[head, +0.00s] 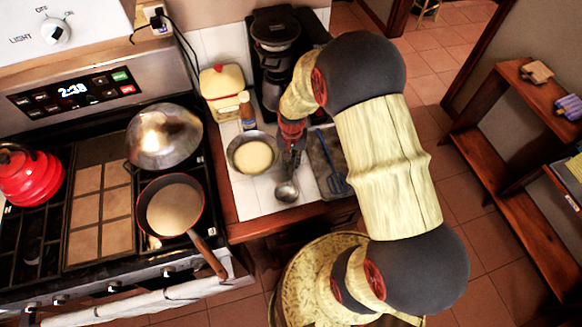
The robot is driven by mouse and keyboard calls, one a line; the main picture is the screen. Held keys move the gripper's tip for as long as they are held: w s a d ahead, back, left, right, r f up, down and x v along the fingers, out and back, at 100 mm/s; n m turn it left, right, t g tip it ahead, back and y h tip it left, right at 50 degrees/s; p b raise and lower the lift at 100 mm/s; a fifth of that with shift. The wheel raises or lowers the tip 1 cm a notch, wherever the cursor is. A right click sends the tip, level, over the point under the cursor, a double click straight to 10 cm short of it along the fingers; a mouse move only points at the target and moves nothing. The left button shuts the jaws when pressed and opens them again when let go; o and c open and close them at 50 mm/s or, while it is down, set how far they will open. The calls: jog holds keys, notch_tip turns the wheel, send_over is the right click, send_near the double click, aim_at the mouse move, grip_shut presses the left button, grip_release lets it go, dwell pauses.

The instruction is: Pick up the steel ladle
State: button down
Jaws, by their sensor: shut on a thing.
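The steel ladle (287,191) is in the middle of the head view, over the white tiled counter right of the stove. Its round bowl points towards the front edge of the counter. My gripper (291,154) is at the ladle's handle end and is shut on it. The handle is mostly hidden by the gripper. I cannot tell from this view whether the ladle touches the counter or hangs just above it.
A pan (252,154) with pale yellow contents stands close left of my gripper. A tray with a blue spatula (330,162) lies close right. A coffee maker (275,45), bottle (246,110) and yellow-red container (222,91) stand behind. A skillet (174,207) sits on the stove.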

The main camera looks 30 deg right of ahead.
aim_at(292, 163)
jog(key=shift+r, duration=0.45)
notch_tip(292, 163, up, 2)
jog(key=shift+w+r, duration=0.1)
jog(key=s+a+r, duration=0.1)
jog(key=r, duration=0.1)
jog(key=s+r+p, duration=0.1)
jog(key=s+r, duration=0.1)
jog(key=s+a+r, duration=0.1)
jog(key=r, duration=0.1)
jog(key=shift+s+a+r, duration=0.2)
jog(key=shift+s+a, duration=0.05)
jog(key=shift+a, duration=0.1)
jog(key=s+a+r+p, duration=0.1)
jog(key=s+a+r, duration=0.2)
jog(key=s, duration=0.4)
jog(key=shift+s+a+r, duration=0.3)
jog(key=shift+s+a, duration=0.05)
jog(key=shift+a, duration=0.45)
